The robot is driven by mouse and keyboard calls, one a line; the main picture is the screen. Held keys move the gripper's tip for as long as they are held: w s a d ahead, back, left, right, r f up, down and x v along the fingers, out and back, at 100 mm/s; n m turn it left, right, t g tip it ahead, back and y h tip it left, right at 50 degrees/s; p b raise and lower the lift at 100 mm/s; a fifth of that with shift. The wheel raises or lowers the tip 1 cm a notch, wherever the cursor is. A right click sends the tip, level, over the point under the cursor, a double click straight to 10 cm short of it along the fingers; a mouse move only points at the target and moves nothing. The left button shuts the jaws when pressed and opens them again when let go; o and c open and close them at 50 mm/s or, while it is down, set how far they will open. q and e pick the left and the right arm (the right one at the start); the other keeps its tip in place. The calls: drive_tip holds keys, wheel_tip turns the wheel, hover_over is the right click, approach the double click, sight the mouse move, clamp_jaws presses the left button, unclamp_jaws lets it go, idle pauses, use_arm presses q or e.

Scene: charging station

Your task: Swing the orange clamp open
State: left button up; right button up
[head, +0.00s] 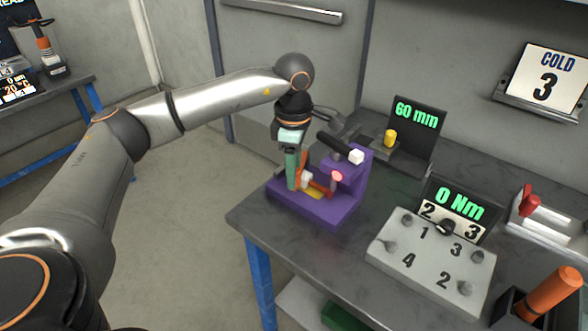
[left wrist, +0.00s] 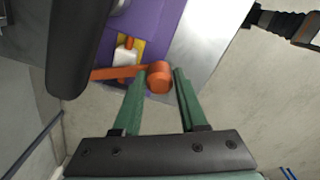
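The orange clamp (head: 318,186) sits low on the purple fixture (head: 335,213) on the grey table. In the left wrist view the clamp is an orange bar ending in a round knob (left wrist: 159,77). My left gripper (head: 292,183) points down at the fixture and partly hides the clamp in the head view. Its green fingers (left wrist: 161,74) are apart, with the knob between their tips; I cannot tell whether they touch it. A white piece (left wrist: 125,57) on a yellow patch lies beside the bar. My right gripper is not in view.
A black cylinder (head: 334,143) juts from the fixture near my left gripper, beside a glowing red light (head: 337,176). A grey panel with knobs (head: 433,262) stands to the right. A 60 mm display (head: 416,116) is behind. Bare tabletop lies in front of the fixture.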

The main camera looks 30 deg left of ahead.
use_arm(q)
clamp_jaws()
idle(1.0)
